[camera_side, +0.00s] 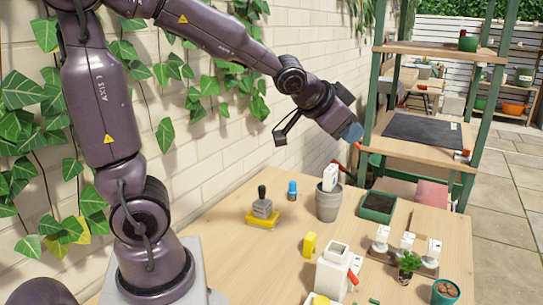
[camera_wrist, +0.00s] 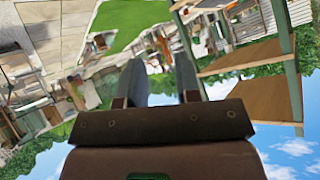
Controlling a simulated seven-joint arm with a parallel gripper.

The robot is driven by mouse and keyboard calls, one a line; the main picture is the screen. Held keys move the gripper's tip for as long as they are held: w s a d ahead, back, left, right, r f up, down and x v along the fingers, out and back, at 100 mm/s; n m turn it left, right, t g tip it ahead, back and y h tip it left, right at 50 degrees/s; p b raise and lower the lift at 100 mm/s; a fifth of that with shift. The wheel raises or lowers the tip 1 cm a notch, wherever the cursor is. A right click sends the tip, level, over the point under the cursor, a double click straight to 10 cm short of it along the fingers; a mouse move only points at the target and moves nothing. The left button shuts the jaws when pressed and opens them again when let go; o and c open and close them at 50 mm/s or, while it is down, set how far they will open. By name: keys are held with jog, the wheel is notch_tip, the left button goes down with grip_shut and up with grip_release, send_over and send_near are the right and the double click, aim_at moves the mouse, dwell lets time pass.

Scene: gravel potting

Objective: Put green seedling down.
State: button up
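The green seedling (camera_side: 408,262) is a small leafy plant at the front right of the wooden table (camera_side: 256,280) in the side view. It stands at the front of a wooden rack (camera_side: 380,256), near several white labelled blocks (camera_side: 407,242). What its base rests on is hard to make out. My gripper (camera_side: 349,132) is raised well above the table and far from the seedling, pointing toward the shelves. In the wrist view my gripper (camera_wrist: 160,72) has its two grey-blue fingers apart, with nothing visible between them. The seedling is not in the wrist view.
A grey pot (camera_side: 329,206) holding a white item and a green soil tray (camera_side: 378,207) stand behind the seedling. A teal pot (camera_side: 445,292) is to its right. A white container (camera_side: 331,276) and yellow block (camera_side: 309,245) are left. Green-framed shelves (camera_side: 418,128) stand behind the table.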

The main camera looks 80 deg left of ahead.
jog(key=s+d+g+h, duration=0.1)
jog(key=s+d, duration=0.3)
jog(key=s, duration=0.4)
jog(key=s+d+g+h, duration=0.1)
jog(key=s+d+g, duration=0.2)
jog(key=s, duration=0.6)
jog(key=shift+d+f+n+h, duration=0.25)
jog(key=shift+d+n+h, duration=0.05)
jog(key=shift+d, duration=0.6)
